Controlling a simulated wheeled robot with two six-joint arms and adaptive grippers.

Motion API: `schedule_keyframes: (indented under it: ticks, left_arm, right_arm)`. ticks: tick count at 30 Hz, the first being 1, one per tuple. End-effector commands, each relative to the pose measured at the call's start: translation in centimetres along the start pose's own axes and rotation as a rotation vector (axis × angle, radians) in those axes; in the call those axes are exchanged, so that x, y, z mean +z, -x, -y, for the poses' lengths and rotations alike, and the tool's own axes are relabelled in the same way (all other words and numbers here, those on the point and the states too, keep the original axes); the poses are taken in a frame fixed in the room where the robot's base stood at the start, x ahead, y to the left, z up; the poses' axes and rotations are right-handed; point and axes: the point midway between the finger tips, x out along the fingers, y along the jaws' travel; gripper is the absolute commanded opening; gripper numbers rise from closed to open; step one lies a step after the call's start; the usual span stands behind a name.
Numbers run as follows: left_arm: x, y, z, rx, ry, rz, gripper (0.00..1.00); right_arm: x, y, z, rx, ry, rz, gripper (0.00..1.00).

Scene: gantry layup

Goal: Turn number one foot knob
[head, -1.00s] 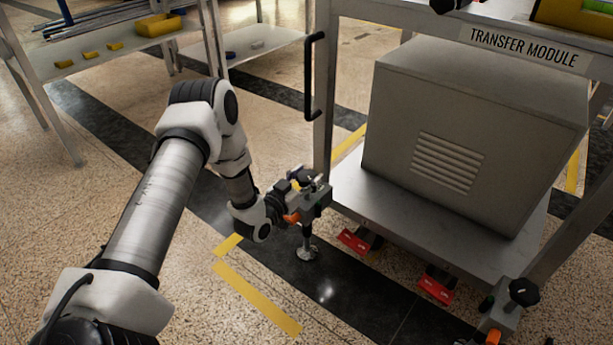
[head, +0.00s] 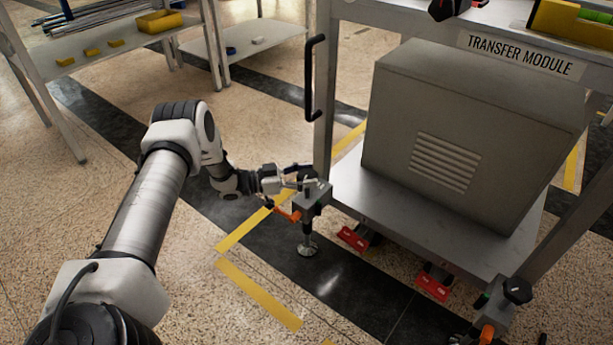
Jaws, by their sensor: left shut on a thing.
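The levelling foot (head: 313,200) is at the left front corner of the transfer module frame. It has a grey block, an orange lever (head: 290,214) and a round pad (head: 308,249) on the floor. Its dark knob (head: 308,172) sits on top of the block, partly hidden by my fingers. My left gripper (head: 304,182) reaches in from the left, shut on this knob. A second foot with a black knob (head: 517,290) and orange lever (head: 488,332) stands at the lower right. My right gripper is not in view.
The transfer module's lower shelf (head: 350,200) carries a large grey box (head: 470,130). Red pedals (head: 353,238) show under the shelf. A black handle (head: 311,80) is on the left post. A rack (head: 100,45) stands at upper left. The floor left of the foot is open.

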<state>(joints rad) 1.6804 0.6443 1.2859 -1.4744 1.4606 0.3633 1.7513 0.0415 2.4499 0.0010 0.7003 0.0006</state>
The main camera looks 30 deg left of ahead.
Motion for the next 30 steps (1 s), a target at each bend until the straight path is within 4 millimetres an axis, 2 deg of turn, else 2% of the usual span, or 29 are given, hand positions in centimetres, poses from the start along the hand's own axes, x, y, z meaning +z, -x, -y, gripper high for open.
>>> schedule_keyframes:
  ticks: [9,18,24,30]
  left_arm:
    - [0.8,-0.1,0.2,0.289,-0.006,-0.001,0.21]
    - [0.6,-0.1,0.2,0.493,-0.004,-0.001,0.21]
    - [0.3,-0.1,0.1,0.564,-0.002,-0.001,0.21]
    - [0.1,-0.1,0.1,0.589,0.0,-0.001,0.21]
  right_arm:
    - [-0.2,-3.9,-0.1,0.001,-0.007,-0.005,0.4]
    - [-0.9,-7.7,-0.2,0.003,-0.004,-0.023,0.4]
    - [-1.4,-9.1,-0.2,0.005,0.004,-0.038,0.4]
    - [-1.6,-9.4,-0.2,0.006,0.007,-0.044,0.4]
